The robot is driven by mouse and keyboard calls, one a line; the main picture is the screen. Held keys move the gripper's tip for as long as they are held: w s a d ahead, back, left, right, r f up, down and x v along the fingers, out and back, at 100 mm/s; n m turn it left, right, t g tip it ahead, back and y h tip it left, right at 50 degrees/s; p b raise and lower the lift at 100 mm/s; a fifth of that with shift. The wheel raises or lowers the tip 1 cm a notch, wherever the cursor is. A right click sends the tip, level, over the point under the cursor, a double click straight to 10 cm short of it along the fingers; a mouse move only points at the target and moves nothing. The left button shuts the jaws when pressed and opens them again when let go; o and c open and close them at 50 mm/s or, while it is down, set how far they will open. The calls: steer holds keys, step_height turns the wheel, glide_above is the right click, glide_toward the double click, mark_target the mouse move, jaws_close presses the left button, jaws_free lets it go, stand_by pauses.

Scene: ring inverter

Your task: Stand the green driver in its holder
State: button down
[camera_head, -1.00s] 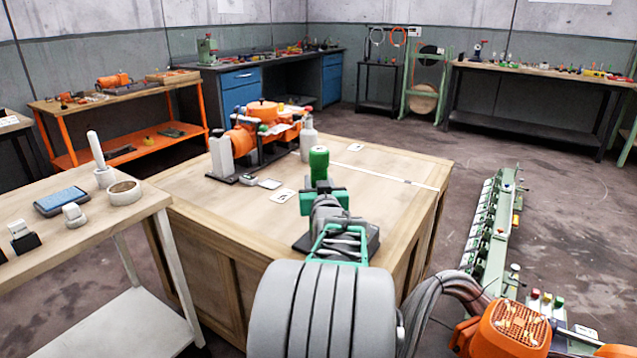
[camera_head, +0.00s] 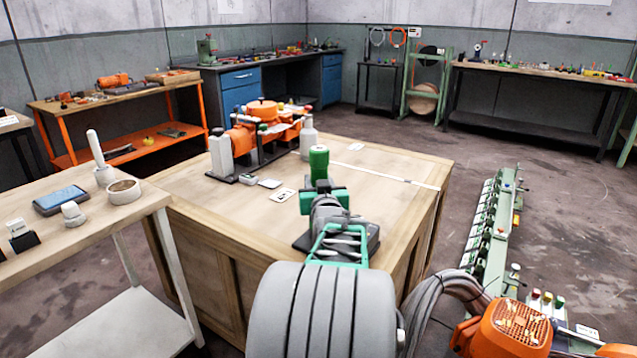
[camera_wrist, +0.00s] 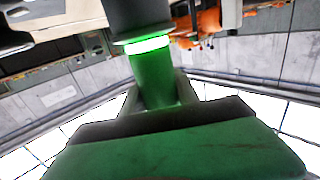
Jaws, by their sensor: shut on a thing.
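The green driver (camera_head: 319,162) stands roughly upright above the wooden crate table, its green handle pointing up. My gripper (camera_head: 323,196) is shut around it from the near side. A dark base plate (camera_head: 371,246) lies on the table under my gripper, mostly hidden by my arm. I cannot tell whether it is the holder, or whether the driver touches it.
An orange machine (camera_head: 262,125) and a grey bottle (camera_head: 307,138) stand at the back of the table (camera_head: 400,180). Small flat parts and a white card (camera_head: 283,195) lie left of my gripper. A side bench (camera_head: 150,200) stands at left. The table's right side is mostly clear.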

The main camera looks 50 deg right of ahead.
steer(key=c, duration=0.8)
jaws_free()
steer(key=shift+f, duration=0.3)
steer(key=v, duration=0.8)
steer(key=w+a+r+n+y+p, duration=0.1)
steer(key=w+a+n+y+p, duration=0.15)
steer(key=a+p, duration=0.35)
steer(key=w+a+r+n+g+y+p, duration=0.1)
steer(key=w+a+y+p, duration=0.25)
steer(key=a, duration=0.45)
steer(key=w+a+r+n+y+p, duration=0.2)
steer(key=w+a+p, duration=0.2)
steer(key=a, duration=0.2)
steer(key=s+a+r+n+g+y+p, duration=0.1)
steer(key=s+a+p, duration=0.3)
steer(key=a, duration=0.4)
steer(key=s+a+r+n+g+y+p, duration=0.1)
steer(key=s+a+r+g+y+p, duration=0.1)
steer(key=s+a+g+p, duration=0.2)
steer(key=s+a+r+n+g+y+p, duration=0.1)
steer(key=s+a+p, duration=0.4)
steer(key=a, duration=0.6)
steer(key=shift+a+r+n+g+y, duration=0.3)
steer(key=shift+r+n+g, duration=0.15)
steer(key=shift+r+g, duration=0.45)
